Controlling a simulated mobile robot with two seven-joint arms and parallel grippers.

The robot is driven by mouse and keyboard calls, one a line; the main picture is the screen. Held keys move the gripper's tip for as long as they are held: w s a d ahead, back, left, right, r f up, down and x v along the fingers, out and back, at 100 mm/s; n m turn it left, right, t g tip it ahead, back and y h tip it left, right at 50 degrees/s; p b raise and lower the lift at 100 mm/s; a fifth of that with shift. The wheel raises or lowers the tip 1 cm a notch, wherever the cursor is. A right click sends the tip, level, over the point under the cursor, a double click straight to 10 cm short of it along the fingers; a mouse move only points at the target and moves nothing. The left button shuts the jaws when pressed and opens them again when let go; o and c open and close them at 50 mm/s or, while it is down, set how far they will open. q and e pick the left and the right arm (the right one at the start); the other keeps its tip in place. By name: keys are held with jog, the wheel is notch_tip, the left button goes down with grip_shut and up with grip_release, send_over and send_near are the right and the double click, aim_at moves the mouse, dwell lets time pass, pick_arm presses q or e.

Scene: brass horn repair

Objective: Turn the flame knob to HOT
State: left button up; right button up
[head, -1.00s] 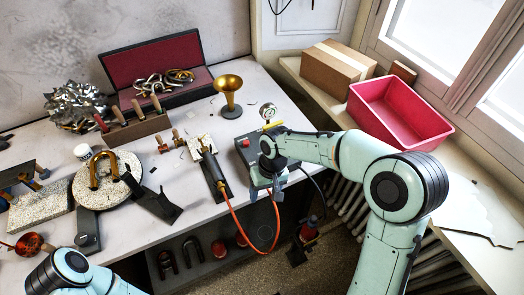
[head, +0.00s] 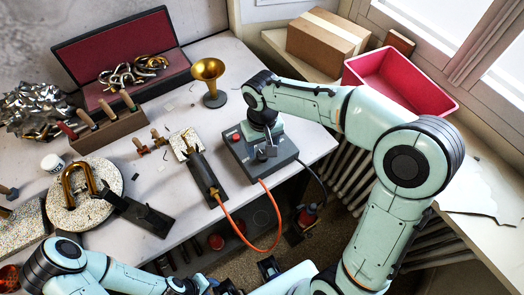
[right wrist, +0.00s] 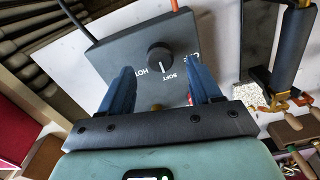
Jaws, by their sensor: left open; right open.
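The dark grey control box (head: 238,157) sits near the table's front right corner. Its round black flame knob (right wrist: 160,58) shows in the right wrist view, with HOT printed on its left and SOFT below it. The knob's white mark points toward SOFT. My right gripper (head: 267,151) is above the box, pointing down. In the right wrist view its two blue-black fingers (right wrist: 160,80) are open and apart, on either side of the knob's line, and the knob is untouched between and beyond them. My left gripper (head: 268,268) is low at the bottom edge, partly cut off, away from the box.
A red button (head: 235,137) is on the box. An orange hose (head: 240,243) runs from the box to a torch (head: 205,175) on its left. A brass bell (head: 210,75) stands behind. A pink bin (head: 400,85) and a cardboard box (head: 325,37) are on the sill.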

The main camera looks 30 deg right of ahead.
aim_at(262, 153)
jog(key=shift+f, duration=1.8)
pick_arm(q)
jog(key=shift+f, duration=0.25)
pick_arm(e)
jog(key=c, duration=1)
jog(key=shift+c, duration=0.2)
